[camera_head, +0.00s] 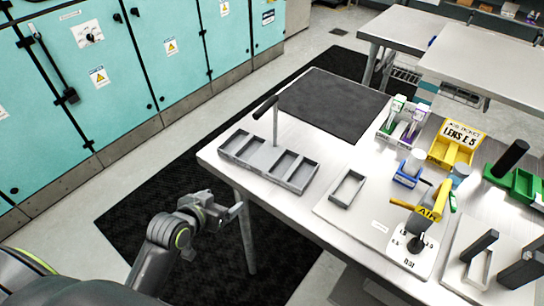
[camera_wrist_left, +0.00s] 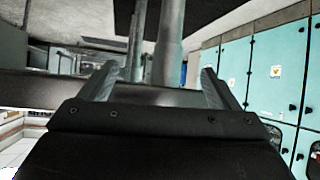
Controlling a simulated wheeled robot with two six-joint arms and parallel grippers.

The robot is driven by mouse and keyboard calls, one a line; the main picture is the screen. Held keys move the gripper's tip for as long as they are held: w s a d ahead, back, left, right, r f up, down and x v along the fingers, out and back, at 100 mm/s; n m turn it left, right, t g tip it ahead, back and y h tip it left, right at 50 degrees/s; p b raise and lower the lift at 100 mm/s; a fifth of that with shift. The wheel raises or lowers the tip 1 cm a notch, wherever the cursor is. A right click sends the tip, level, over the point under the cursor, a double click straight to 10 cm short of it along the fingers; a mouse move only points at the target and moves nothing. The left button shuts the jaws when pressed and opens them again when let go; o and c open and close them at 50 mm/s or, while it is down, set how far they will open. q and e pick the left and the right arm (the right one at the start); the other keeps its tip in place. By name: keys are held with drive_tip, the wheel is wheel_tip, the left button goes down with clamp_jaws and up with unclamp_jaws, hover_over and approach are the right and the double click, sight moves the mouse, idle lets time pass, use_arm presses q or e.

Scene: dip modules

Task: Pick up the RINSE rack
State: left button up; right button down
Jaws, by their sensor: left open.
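No RINSE label is readable, so I cannot tell which piece is the RINSE rack. A long grey tray with several compartments (camera_head: 268,160) lies near the table's left edge. A thin post with a dark crossbar handle (camera_head: 265,108) rises at its back side. A small open grey frame (camera_head: 347,188) lies on a light board to its right. My left gripper (camera_head: 234,206) is open and empty, off the table's left edge, in front of the long tray and apart from it. In the left wrist view its two fingers (camera_wrist_left: 158,88) are spread, with nothing between them.
The table (camera_head: 290,209) also holds a dark mat (camera_head: 333,103), a yellow lens bin (camera_head: 452,146), a yellow AIR piece (camera_head: 427,211), a green tray (camera_head: 524,184) and grey pieces at lower right (camera_head: 478,268). Teal cabinets (camera_head: 110,80) stand on the left.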

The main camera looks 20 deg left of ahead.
use_arm(q)
drive_tip(key=s+d+r+m+t+h+p, duration=0.1)
drive_tip(key=s+d+r, duration=0.1)
drive_tip(key=r, duration=0.5)
drive_tip(key=s+d+r+m+t+h, duration=0.1)
drive_tip(key=d+r, duration=0.1)
drive_tip(key=r, duration=0.6)
drive_tip(key=b, duration=1.1)
approach(266, 156)
drive_tip(key=w, duration=0.3)
drive_tip(key=shift+d+f, duration=0.2)
drive_tip(key=shift+d, duration=0.2)
drive_tip(key=shift+w+d+f, duration=0.15)
drive_tip(key=shift+w+f, duration=0.05)
drive_tip(key=shift+w, duration=0.3)
drive_tip(key=shift+f+x, duration=0.2)
drive_tip(key=shift+x, duration=1.1)
drive_tip(key=shift+f+x, duration=0.2)
drive_tip(key=shift+x, duration=1.1)
drive_tip(key=shift+s, duration=0.15)
use_arm(e)
wheel_tip(266, 156, down, 10)
drive_tip(key=d, duration=0.1)
drive_tip(key=shift+d+f, duration=0.15)
drive_tip(key=shift+d, duration=0.05)
